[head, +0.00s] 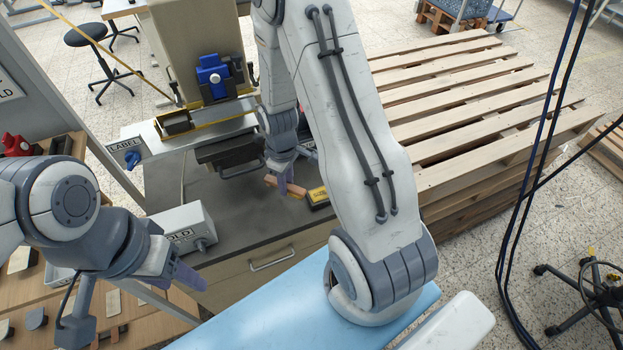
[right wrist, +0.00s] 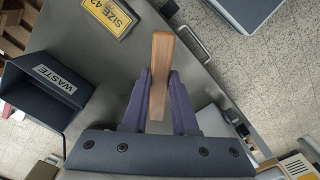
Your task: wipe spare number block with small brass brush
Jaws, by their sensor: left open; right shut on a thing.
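My right gripper (head: 286,186) is shut on a small wooden piece (head: 296,190), which looks like the brush's handle. The right wrist view shows the wood (right wrist: 161,65) upright in the picture between the purple fingers of my right gripper (right wrist: 158,95); no brass bristles can be made out. A dark block with a yellow "SIZE 42" plate (right wrist: 109,15) lies beyond the fingers, apart from the wood. It also shows in the head view (head: 318,196), just right of the gripper; I cannot tell if it is the spare number block. My left gripper (head: 178,273) is open and empty at lower left.
A dark "WASTE" bin (right wrist: 45,85) stands left of my right gripper in the wrist view. A beige press (head: 200,50) with a "LABEL" shelf is behind the grey worktop (head: 215,225). A grey box (head: 183,228) stands near my left gripper. Stacked pallets (head: 460,100) are at right.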

